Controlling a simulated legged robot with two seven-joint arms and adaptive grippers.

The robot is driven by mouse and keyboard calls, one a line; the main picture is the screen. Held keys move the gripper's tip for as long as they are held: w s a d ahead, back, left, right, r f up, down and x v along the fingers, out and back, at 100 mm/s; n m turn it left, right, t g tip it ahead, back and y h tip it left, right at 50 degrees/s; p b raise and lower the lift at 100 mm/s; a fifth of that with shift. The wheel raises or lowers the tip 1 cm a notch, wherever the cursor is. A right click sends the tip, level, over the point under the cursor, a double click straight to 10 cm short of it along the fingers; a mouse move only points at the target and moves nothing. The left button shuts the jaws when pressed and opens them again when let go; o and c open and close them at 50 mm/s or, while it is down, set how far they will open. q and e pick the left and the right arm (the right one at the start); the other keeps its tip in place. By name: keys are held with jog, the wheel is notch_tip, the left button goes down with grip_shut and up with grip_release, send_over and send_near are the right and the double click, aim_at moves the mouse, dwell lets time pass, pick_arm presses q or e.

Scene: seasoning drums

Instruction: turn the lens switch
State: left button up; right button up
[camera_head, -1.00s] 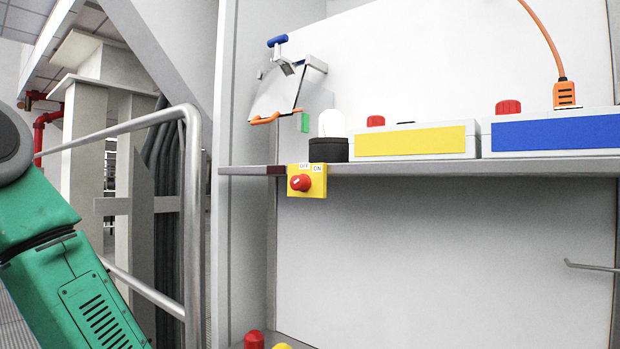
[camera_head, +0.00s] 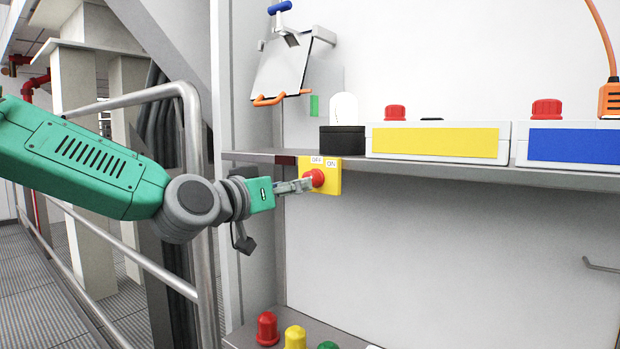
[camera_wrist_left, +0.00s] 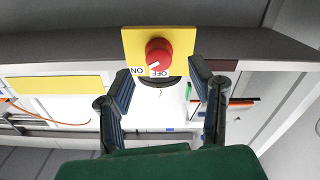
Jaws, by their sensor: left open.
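The lens switch is a red knob (camera_head: 317,178) on a yellow plate (camera_head: 335,177) marked OFF and ON, fixed to the front edge of the shelf. My left gripper (camera_head: 307,183) reaches in from the left, its fingertips close to the knob. In the left wrist view the red knob (camera_wrist_left: 158,54) lies ahead of and between the open fingers (camera_wrist_left: 160,72), upside down, with a white mark toward its lower left. The fingers stand apart on both sides; contact is not visible. My right gripper is not in view.
The shelf (camera_head: 430,168) holds a black-based lamp (camera_head: 342,140), a yellow-fronted box (camera_head: 435,140) and a blue-fronted box (camera_head: 570,140). Red, yellow and green knobs sit on a lower ledge (camera_head: 250,335). A metal railing (camera_head: 190,130) stands left, near my left arm.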

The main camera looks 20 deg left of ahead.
aim_at(314, 183)
pick_arm(q)
jog(key=x, duration=0.3)
jog(key=p+x, duration=0.1)
jog(key=x, duration=0.2)
jog(key=shift+d, duration=0.45)
jog(key=c, duration=0.3)
jog(key=shift+s+a, duration=0.1)
jog(key=c, duration=0.7)
jog(key=shift+a+f, duration=0.1)
jog(key=shift+a, duration=0.3)
grip_shut()
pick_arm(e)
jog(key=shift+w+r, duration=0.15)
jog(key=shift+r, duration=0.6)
